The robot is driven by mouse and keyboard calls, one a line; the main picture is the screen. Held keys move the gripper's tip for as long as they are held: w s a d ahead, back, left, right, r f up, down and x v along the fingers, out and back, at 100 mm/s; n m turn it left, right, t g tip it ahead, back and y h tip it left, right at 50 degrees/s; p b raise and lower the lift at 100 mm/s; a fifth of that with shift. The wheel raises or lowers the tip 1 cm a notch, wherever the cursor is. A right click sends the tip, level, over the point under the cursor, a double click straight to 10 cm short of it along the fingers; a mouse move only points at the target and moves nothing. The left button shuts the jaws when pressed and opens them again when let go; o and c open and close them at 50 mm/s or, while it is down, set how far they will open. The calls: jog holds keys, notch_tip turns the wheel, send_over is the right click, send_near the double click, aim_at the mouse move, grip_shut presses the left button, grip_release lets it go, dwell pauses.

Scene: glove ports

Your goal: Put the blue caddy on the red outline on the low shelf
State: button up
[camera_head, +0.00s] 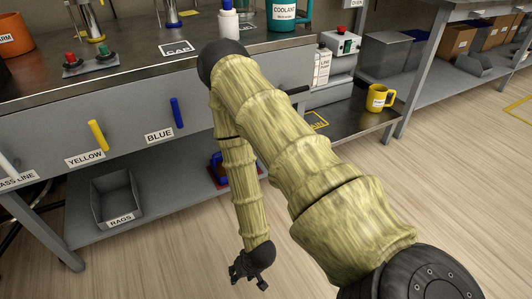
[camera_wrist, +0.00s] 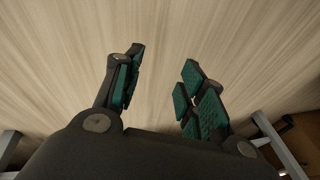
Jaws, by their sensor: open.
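A blue object that looks like the caddy (camera_head: 214,166) stands on the low shelf (camera_head: 160,207) under the bench. My arm hides much of it. Part of a red outline (camera_head: 215,182) shows around its foot; I cannot tell whether the caddy lies fully inside it. My gripper (camera_head: 248,280) hangs low in front of the shelf, apart from the caddy and pointing down toward the floor. In the wrist view my gripper (camera_wrist: 158,85) is open, with its teal pads apart and only wooden floor between them.
A grey RAGS bin (camera_head: 117,199) stands on the low shelf at left. Yellow (camera_head: 97,135) and blue (camera_head: 177,113) handles stick out from the bench front. A yellow mug (camera_head: 378,98) stands on a lower shelf at right. The floor in front is clear.

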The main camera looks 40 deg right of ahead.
jog(key=s+r+n+g+h, duration=0.1)
jog(key=s+n+g, duration=0.2)
jog(key=s, duration=1)
jog(key=shift+s+a+n+h, duration=0.15)
jog(key=shift+a+n+h, duration=0.2)
jog(key=shift+n, duration=0.25)
jog(key=shift+r, duration=0.1)
notch_tip(320, 180, up, 42)
jog(key=p, duration=4.2)
jog(key=shift+r+p, duration=0.25)
jog(key=shift+p, duration=0.1)
